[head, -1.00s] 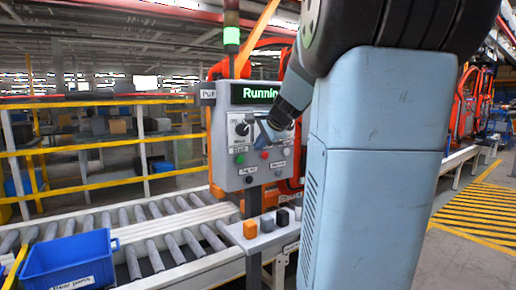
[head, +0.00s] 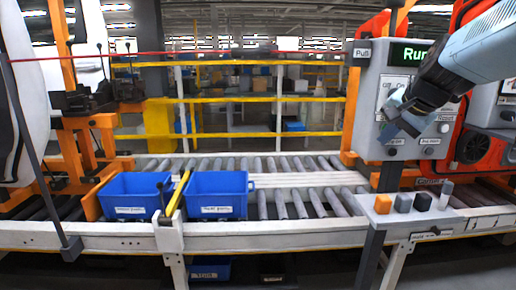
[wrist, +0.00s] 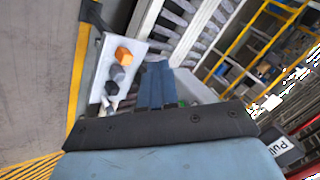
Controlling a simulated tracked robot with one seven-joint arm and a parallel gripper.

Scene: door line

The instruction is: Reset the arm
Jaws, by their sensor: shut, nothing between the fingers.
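My arm (head: 478,50) reaches in from the upper right of the head view. My gripper (head: 394,122) is in front of the grey control panel (head: 370,113), covering part of its switches and labels. Whether it touches the panel cannot be told. In the wrist view my gripper (wrist: 156,82) has its two blue fingers together with nothing between them.
Below the panel, a shelf (head: 415,218) bears an orange block (head: 383,204) and several dark and grey blocks. Two blue bins (head: 218,194) stand on the roller conveyor (head: 300,203), with a yellow bar (head: 175,195) between them. Yellow railings (head: 235,98) run behind.

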